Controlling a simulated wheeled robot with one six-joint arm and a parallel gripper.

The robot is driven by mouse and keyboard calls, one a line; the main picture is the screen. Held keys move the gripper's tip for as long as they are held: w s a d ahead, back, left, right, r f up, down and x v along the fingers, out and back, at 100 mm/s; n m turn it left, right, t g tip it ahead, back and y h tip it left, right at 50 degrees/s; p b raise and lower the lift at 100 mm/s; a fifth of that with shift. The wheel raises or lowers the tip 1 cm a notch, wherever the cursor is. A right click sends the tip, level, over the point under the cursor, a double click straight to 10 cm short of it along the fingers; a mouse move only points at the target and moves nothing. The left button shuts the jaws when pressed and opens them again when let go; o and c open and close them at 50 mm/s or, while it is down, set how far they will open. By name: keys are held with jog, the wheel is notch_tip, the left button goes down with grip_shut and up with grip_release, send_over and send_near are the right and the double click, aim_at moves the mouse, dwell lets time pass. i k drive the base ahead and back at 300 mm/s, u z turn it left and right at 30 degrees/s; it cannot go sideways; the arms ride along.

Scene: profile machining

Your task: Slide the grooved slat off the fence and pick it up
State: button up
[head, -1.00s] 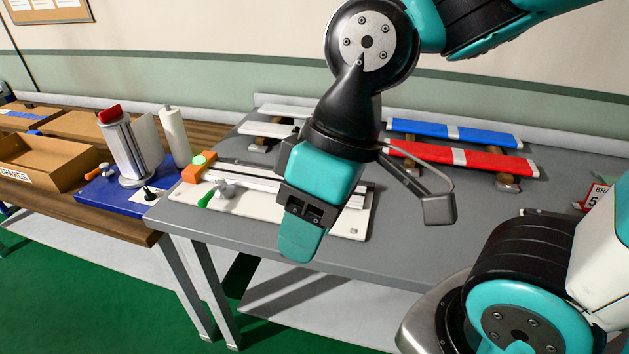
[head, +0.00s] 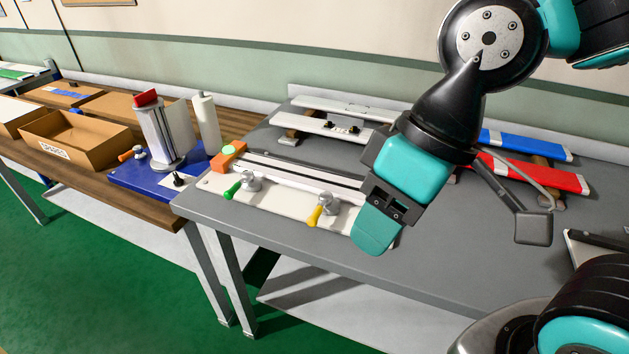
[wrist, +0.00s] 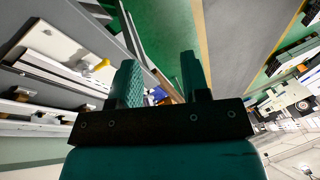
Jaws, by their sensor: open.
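A long pale slat with dark lengthwise lines, apparently the grooved slat (head: 300,172), lies along the white fixture board (head: 285,202) on the grey table. I cannot clearly separate it from the fence behind it. A green-handled clamp (head: 247,182) and a yellow-handled clamp (head: 325,205) stand in front of it. An orange block (head: 228,158) with a green top is at its left end. My gripper (head: 378,230) hangs over the board's right end and hides that end. In the wrist view my gripper (wrist: 160,72) is open, with nothing between its fingers; the slat (wrist: 55,75) is off to the left.
White bars (head: 335,125), a blue bar (head: 525,143) and a red bar (head: 530,172) lie on supports at the table's back. Left, a wooden bench carries a blue base with an upright holder (head: 160,135) and a cardboard box (head: 75,142).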

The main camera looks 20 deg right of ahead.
aim_at(343, 189)
jog(key=z, duration=0.05)
jog(key=k, duration=0.45)
jog(key=u, duration=0.55)
jog(key=i, duration=1.05)
jog(key=z, duration=0.7)
